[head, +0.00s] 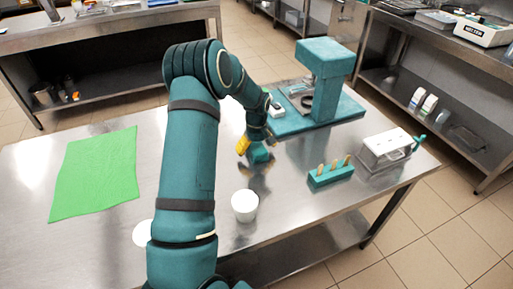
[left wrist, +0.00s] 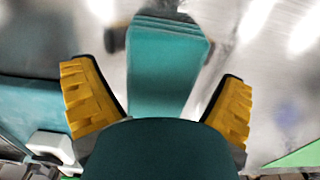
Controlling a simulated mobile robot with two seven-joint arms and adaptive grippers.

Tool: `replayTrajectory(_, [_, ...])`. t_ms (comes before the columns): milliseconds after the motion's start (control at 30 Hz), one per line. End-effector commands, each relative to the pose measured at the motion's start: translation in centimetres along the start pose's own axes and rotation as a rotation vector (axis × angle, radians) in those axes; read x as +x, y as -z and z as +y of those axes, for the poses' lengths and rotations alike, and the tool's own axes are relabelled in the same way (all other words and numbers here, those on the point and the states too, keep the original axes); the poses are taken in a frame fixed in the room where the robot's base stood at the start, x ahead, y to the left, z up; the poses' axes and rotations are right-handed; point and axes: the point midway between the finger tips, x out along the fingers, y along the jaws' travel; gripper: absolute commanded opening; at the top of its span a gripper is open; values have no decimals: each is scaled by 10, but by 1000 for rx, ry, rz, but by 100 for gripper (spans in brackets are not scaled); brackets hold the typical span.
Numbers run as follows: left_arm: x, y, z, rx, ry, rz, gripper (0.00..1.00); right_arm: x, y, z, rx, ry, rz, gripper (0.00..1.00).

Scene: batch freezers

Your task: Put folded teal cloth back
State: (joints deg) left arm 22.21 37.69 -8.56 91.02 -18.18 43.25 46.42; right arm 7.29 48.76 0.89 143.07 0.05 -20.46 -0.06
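The folded teal cloth (head: 260,154) is on the steel table, just beneath my left gripper (head: 251,143) and partly hidden by it in the head view. In the left wrist view the cloth (left wrist: 165,60) shows as a teal block with layered folds at its far end. My left gripper's yellow fingers (left wrist: 157,85) are spread, one on each side of the cloth, with a strip of table visible between the cloth and each finger. My right gripper is in no view.
A teal machine (head: 324,75) stands behind to the right. A teal holder with wooden-looking sticks (head: 331,175) and a metal box (head: 385,150) are at the right. A white cup (head: 245,206) stands nearer. A flat green sheet (head: 96,173) lies left.

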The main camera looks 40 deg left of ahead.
Motion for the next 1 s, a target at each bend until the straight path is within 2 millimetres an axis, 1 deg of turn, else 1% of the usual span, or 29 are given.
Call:
replayTrajectory(267, [-1, 0, 0, 0, 0, 0, 98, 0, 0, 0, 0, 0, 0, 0])
replayTrajectory(367, [-6, 0, 0, -1, -1, 0, 98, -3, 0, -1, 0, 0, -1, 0])
replayTrajectory(433, [-13, 0, 0, 0, -1, 2, 98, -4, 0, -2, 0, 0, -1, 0])
replayTrajectory(567, [-37, 0, 1, 1, -3, 3, 98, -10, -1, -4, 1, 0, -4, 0])
replayTrajectory(800, [-87, 1, 1, 0, -3, 3, 98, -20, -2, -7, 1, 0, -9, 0])
replayTrajectory(1000, [-114, 0, 0, 1, -1, 1, 98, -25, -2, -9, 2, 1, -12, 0])
